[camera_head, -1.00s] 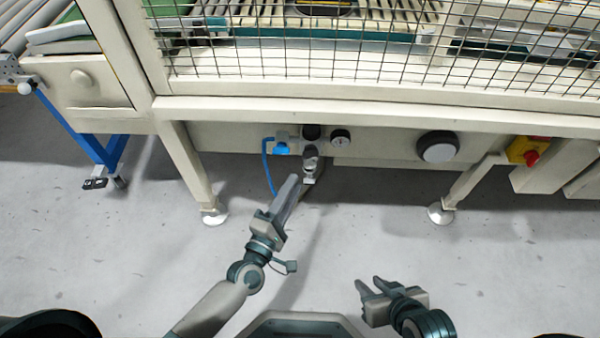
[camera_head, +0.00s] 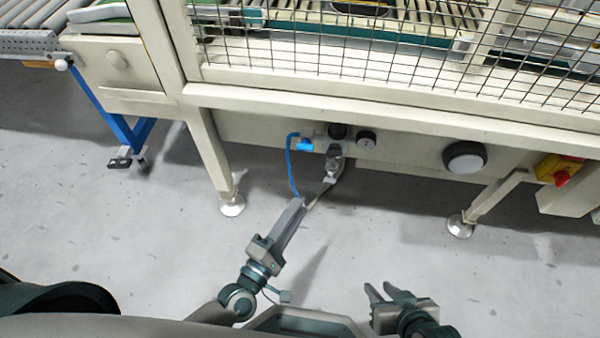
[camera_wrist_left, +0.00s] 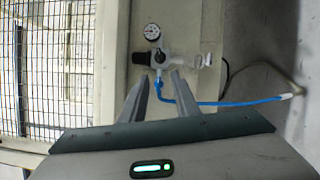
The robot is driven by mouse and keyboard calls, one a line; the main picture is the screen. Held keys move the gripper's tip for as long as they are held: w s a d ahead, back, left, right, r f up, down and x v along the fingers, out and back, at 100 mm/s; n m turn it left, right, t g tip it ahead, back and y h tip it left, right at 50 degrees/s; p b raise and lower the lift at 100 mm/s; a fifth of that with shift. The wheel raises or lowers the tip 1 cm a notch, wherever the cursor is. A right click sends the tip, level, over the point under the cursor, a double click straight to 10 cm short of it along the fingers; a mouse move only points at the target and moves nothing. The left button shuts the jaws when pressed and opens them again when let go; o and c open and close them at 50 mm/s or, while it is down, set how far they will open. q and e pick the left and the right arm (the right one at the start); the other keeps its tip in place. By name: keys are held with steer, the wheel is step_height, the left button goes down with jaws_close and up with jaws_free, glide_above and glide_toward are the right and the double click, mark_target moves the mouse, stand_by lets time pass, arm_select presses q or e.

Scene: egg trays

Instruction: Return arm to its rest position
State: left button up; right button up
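My left gripper (camera_head: 298,206) reaches forward over the grey floor, below the machine front. Its two fingers (camera_wrist_left: 160,78) stand apart with nothing between them in the left wrist view. My right gripper (camera_head: 378,287) is low in the head view, right of the middle, with its fingers apart and empty. No egg or egg tray is in either gripper. In the left wrist view, the pressure regulator (camera_wrist_left: 158,60) with its round gauge (camera_wrist_left: 152,32) shows beyond the fingertips; it also shows under the machine beam in the head view (camera_head: 333,160).
The cream machine frame (camera_head: 380,112) with its wire mesh spans the top. Its legs end in round feet (camera_head: 232,204). A blue hose (camera_head: 292,170) hangs from the regulator. A red stop button (camera_head: 562,178) is at right. A blue-legged conveyor (camera_head: 110,120) is at left. Open floor lies between.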

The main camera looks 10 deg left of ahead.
steer(key=shift+w+d, duration=0.1)
steer(key=shift+w, duration=0.2)
